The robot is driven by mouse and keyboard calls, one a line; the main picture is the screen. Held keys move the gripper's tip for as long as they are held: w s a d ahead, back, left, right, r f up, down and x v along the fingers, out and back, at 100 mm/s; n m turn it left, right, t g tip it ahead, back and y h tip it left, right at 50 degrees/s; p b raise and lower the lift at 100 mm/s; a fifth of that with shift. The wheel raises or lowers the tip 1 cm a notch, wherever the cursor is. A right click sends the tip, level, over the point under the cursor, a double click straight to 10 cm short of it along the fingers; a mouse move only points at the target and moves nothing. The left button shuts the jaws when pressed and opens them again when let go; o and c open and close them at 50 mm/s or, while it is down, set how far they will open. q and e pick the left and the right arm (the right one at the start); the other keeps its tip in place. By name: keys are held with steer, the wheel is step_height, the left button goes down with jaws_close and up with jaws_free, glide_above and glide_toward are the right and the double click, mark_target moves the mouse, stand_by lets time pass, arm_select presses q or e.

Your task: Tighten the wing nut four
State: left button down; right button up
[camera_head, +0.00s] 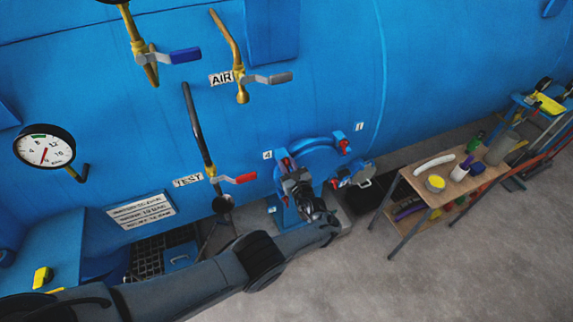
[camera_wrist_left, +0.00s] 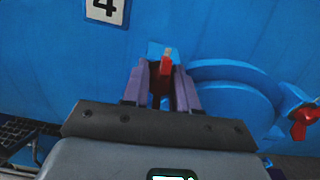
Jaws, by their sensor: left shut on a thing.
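Wing nut four is a red wing nut (camera_head: 286,162) beside the white "4" label, on the rim of the round blue hatch (camera_head: 318,154) low on the autoclave. My left gripper (camera_head: 288,175) reaches in from the left and covers much of that spot. In the left wrist view the same red wing nut (camera_wrist_left: 166,66) stands between the two purple-grey fingers (camera_wrist_left: 161,85), which are shut on it. The "4" label (camera_wrist_left: 105,10) is above it to the left. Part of the nut is hidden by the fingers. My right gripper is in neither view.
Another red wing nut (camera_head: 343,145) sits on the hatch's right side, also seen in the left wrist view (camera_wrist_left: 303,122). A red-handled TEST valve (camera_head: 238,179) is left of the hatch. A wooden bench (camera_head: 455,190) with items stands right. Grey floor (camera_head: 400,280) is open in front.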

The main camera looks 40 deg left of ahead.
arm_select(q)
steer(key=shift+f+m, duration=0.1)
steer(key=shift+m, duration=0.6)
steer(key=c, duration=1)
jaws_free()
steer(key=shift+o, duration=0.2)
steer(key=shift+d, duration=0.1)
steer(key=shift+s+d, duration=0.1)
steer(key=shift+d, duration=0.1)
steer(key=p+v, duration=0.3)
steer(key=v, duration=0.7)
steer(key=shift+p, duration=0.3)
